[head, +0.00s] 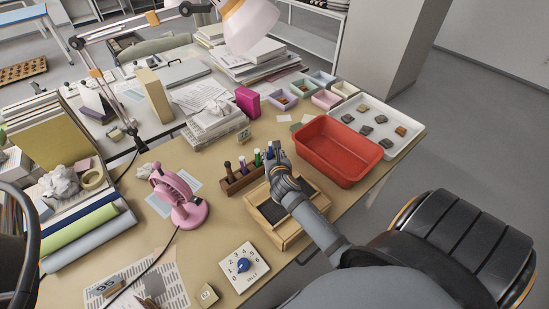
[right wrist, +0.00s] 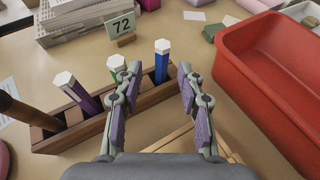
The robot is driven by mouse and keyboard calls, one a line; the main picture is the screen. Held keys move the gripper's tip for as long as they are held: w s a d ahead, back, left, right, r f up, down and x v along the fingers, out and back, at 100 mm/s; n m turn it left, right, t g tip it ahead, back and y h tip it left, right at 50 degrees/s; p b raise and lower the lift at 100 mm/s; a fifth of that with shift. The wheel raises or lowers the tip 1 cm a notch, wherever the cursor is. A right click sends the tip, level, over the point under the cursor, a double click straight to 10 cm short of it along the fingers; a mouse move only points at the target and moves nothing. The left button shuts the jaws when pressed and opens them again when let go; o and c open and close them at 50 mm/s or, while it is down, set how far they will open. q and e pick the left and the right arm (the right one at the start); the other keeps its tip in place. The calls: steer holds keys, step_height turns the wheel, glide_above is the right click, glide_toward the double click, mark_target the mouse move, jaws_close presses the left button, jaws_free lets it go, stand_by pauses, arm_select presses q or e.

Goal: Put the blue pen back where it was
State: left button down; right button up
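The blue pen (right wrist: 162,62) stands upright in the right end of a wooden pen rack (right wrist: 72,137), with its white end up. In the head view the blue pen (head: 270,152) is partly hidden by my right gripper (head: 277,158). In the right wrist view my right gripper (right wrist: 159,75) is open, with one finger on each side of the blue pen and visible gaps between. My left gripper is not in view.
A red bin (head: 338,150) stands close to the right of my right gripper. A card marked 72 (right wrist: 122,27) stands behind the rack. A pink fan (head: 178,198) is to the left.

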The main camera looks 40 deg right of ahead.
steer(key=v, duration=0.5)
steer(key=shift+r, duration=0.1)
stand_by(0.3)
